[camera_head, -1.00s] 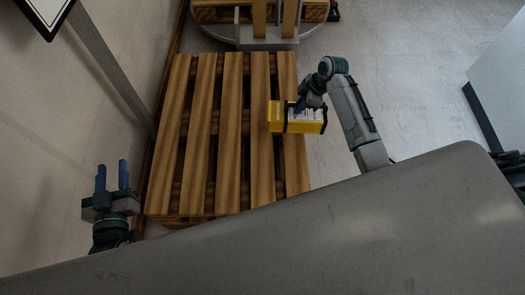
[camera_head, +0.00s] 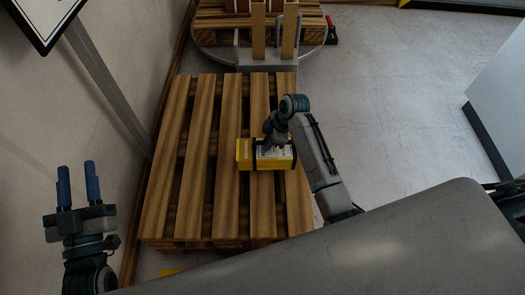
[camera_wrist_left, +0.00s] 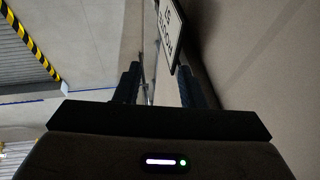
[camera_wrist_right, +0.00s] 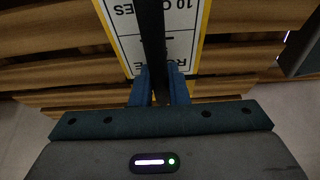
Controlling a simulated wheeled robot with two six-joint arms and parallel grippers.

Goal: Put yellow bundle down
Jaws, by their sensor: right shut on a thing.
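The yellow bundle (camera_head: 245,155) is a yellow box with a white label and dark straps, over the right part of the wooden pallet (camera_head: 206,120). My right gripper (camera_head: 272,143) is shut on the bundle from above. In the right wrist view the fingers (camera_wrist_right: 160,88) close on a dark strap, with the bundle's white label (camera_wrist_right: 125,30) beyond and pallet slats below. I cannot tell whether the bundle touches the slats. My left gripper (camera_head: 78,185) is open and empty, left of the pallet near the wall; its spread fingers also show in the left wrist view (camera_wrist_left: 160,85).
A second pallet on a round base (camera_head: 210,40) stands beyond the near pallet, with a grey frame before it. A wall and sign post (camera_head: 108,88) run along the left. The pallet's left and middle slats are bare. Open floor (camera_head: 375,100) lies right.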

